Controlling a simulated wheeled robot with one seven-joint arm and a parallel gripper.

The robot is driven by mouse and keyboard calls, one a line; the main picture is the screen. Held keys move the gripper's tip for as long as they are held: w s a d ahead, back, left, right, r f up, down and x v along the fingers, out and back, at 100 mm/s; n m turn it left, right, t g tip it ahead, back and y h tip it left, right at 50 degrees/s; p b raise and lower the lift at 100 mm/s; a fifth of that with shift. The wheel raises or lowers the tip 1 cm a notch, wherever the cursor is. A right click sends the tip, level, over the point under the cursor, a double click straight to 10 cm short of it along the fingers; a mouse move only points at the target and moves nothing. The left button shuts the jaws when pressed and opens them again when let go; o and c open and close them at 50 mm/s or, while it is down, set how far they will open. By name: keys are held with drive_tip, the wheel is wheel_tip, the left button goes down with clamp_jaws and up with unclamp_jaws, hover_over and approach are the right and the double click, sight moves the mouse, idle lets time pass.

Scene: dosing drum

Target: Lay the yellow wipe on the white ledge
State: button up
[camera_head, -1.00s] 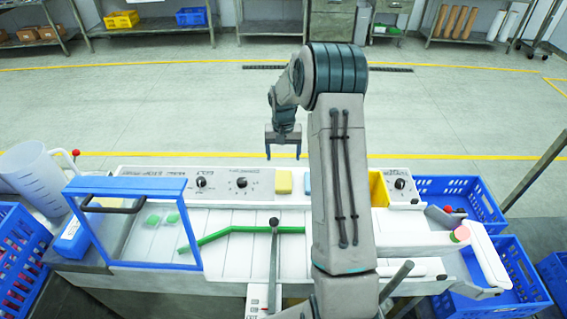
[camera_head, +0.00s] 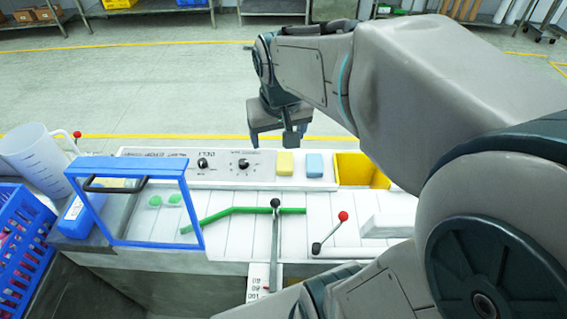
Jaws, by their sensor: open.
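A small yellow block-like piece (camera_head: 285,163), which looks like the yellow wipe, rests on the white ledge (camera_head: 225,181) at the back of the machine. A similar blue piece (camera_head: 314,166) lies just to its right. My gripper (camera_head: 281,137) points down, open and with nothing seen between its fingers. In the picture it appears just above the yellow piece and apart from it; the true height gap is hard to judge. My arm hides the right part of the machine.
A yellow bin (camera_head: 358,169) sits right of the blue piece. Dial knobs (camera_head: 243,165) stand at left on the ledge. A blue frame (camera_head: 197,215), a green bent rod (camera_head: 235,211), a lever (camera_head: 276,235) and a red-knobbed lever (camera_head: 343,216) stand in front. A clear jug (camera_head: 35,160) is far left.

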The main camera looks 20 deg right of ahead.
drive_tip(key=s+a+n+t, duration=0.1)
drive_tip(key=s+a, duration=0.1)
drive_tip(key=s, duration=0.8)
drive_tip(key=shift+y, duration=0.3)
idle(0.6)
